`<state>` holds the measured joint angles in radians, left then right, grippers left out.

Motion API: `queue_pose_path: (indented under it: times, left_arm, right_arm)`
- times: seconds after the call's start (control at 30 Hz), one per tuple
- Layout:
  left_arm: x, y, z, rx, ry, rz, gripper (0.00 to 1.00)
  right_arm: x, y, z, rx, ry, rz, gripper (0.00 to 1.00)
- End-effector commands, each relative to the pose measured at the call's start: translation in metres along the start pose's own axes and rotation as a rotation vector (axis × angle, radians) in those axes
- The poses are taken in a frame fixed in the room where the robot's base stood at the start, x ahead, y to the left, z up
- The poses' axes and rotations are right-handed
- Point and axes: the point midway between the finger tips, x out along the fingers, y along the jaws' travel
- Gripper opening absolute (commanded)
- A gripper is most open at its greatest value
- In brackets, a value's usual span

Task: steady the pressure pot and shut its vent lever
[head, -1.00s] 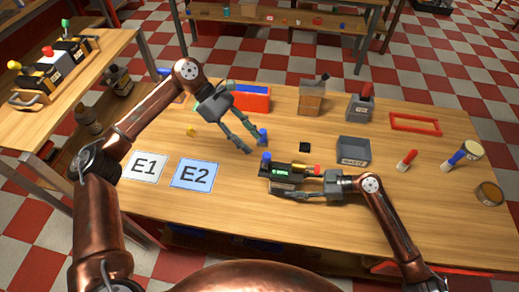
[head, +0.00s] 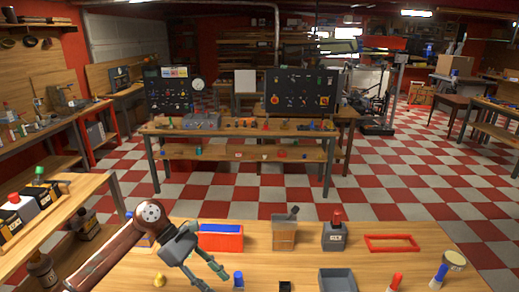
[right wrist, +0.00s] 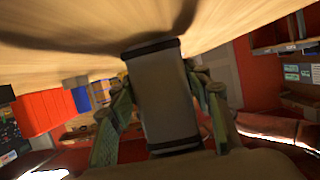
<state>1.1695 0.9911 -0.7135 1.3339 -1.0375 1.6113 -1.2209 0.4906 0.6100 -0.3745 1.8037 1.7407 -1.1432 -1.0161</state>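A tan-bodied container with a grey top and a dark, tilted lever (head: 285,232) stands on the bench in the head view. It may be the pressure pot, but I cannot confirm this. My left gripper (head: 212,283) is open, its fingers apart, to the left and nearer than this container, without touching it. My right gripper (right wrist: 160,100) is outside the head view. In the right wrist view its greenish fingers flank a grey block with dark end bands (right wrist: 165,100). The block hides the space between the fingertips, so I cannot tell whether anything is held.
A grey box with a red top (head: 335,236), a blue-and-red bin (head: 220,238) and a red frame (head: 392,243) stand along the bench's far edge. A grey tray (head: 338,280) is nearer. A side table (head: 55,235) stands left. Checkered floor lies beyond.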

Motion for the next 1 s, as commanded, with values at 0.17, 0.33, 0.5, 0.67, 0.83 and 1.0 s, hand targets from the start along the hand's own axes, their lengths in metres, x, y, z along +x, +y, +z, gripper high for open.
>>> queue_pose_path:
  times: [0.17,0.33,0.5,0.67,0.83,1.0]
  left_arm:
    - [0.0,0.0,0.0,0.0,0.0,0.0,0.38]
    - [0.0,0.0,0.0,0.0,0.0,0.0,0.38]
    - [0.0,0.0,0.0,0.0,0.0,0.0,0.38]
    - [0.0,0.0,0.0,0.0,0.0,0.0,0.38]
    - [0.0,0.0,0.0,0.0,0.0,0.0,0.38]
    - [0.0,0.0,0.0,0.0,0.0,0.0,0.38]
  right_arm:
    - [0.0,0.0,0.0,0.0,0.0,0.0,0.59]
    - [0.0,0.0,0.0,0.0,0.0,0.0,0.64]
    - [-0.001,0.0,0.0,0.0,0.0,0.001,0.64]
    - [-0.013,0.001,0.001,0.0,-0.002,0.003,0.64]
    - [-0.045,0.001,0.001,0.001,-0.003,0.003,0.64]
    - [-0.081,0.001,0.001,0.001,-0.002,0.003,0.64]
